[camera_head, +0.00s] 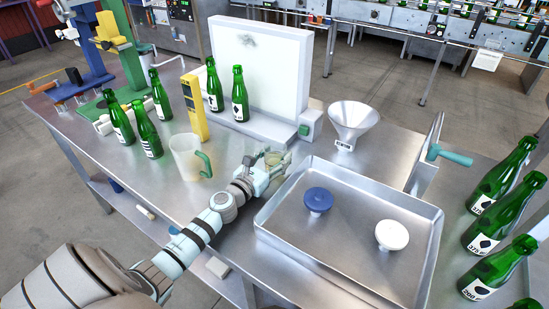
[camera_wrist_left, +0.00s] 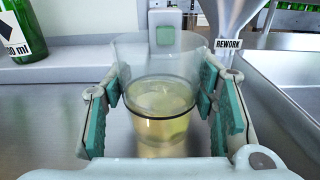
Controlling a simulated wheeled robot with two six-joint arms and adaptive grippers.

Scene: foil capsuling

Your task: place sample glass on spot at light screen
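The sample glass (camera_head: 275,158) is clear, with amber liquid in its lower part. In the left wrist view the glass (camera_wrist_left: 158,105) looks upright between the green pads of my left gripper (camera_wrist_left: 158,100). The pads lie very close to its sides; I cannot tell whether they press on it or whether its base touches the table. In the head view my left gripper (camera_head: 272,168) reaches the glass in front of the light screen (camera_head: 285,75). The white screen stands on a pale base (camera_head: 265,125). I cannot make out a marked spot. My right gripper is out of view.
Green bottles (camera_head: 240,100) stand before the screen beside a yellow post (camera_head: 194,105). A jug (camera_head: 188,158) is left of my gripper. A REWORK funnel (camera_head: 350,122) and a metal tray (camera_head: 275,235) with two knobbed discs lie right. More bottles (camera_head: 500,180) stand at far right.

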